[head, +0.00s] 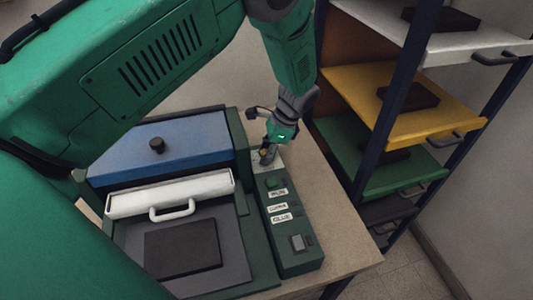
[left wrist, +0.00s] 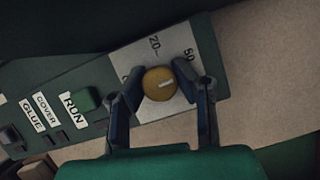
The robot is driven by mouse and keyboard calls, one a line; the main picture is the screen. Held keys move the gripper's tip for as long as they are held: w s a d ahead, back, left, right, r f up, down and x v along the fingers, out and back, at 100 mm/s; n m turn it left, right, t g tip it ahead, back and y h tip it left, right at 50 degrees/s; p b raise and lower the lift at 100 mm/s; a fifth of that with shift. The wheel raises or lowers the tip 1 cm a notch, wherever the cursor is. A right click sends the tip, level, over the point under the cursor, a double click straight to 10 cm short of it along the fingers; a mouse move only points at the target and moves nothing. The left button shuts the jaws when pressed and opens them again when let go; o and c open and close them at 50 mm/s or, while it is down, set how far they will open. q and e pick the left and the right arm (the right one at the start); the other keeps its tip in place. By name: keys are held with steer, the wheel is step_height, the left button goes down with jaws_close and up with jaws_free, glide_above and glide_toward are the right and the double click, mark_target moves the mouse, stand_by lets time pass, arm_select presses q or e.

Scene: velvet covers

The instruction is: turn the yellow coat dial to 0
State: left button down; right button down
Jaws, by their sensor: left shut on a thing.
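The yellow coat dial (left wrist: 154,91) is a round knob on a white scale plate (left wrist: 146,33) at the end of a dark green control panel. My left gripper (left wrist: 160,92) is shut on it, one finger on each side. The dial's short white mark points to the picture's right, a little upward. The numbers 20 and 60 show on the plate; a finger partly hides the marking on the left. In the head view the left gripper (head: 267,150) reaches down to the panel's far end and mostly hides the dial. My right gripper is not in view.
The panel (head: 293,262) carries a green RUN button (head: 273,183), COVER and GLUE labels and a grey switch (head: 298,242). Left of it stands a machine with a blue lid (head: 190,140), a white handled bar (head: 125,204) and a dark slab (head: 183,248). A rack with coloured shelves (head: 445,110) stands right.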

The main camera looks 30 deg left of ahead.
arm_select(q)
steer(key=shift+w+a+r+n+g+h+b, duration=0.1)
steer(key=shift+n+g+h+b, duration=0.3)
steer(key=shift+n, duration=1.05)
steer(key=shift+w+a+r+n+g+h+p, duration=0.1)
steer(key=shift+n+h, duration=0.5)
steer(key=shift+n, duration=0.85)
steer(key=shift+d+n+h, duration=0.1)
steer(key=shift+n+h, duration=0.9)
steer(key=shift+n, duration=1.6)
steer(key=shift+d+n+h, duration=0.1)
steer(key=shift+n+h, duration=0.4)
steer(key=shift+n, duration=0.9)
steer(key=shift+n+h, duration=0.5)
steer(key=shift+n, duration=0.9)
steer(key=shift+s+d+f+n+t+h+p, duration=0.1)
steer(key=shift+n+t+h+p, duration=0.35)
steer(key=shift+n, duration=0.95)
steer(key=shift+f+n+t+h+p, duration=0.1)
steer(key=shift+n+t+h+p, duration=0.3)
steer(key=shift+n, duration=1)
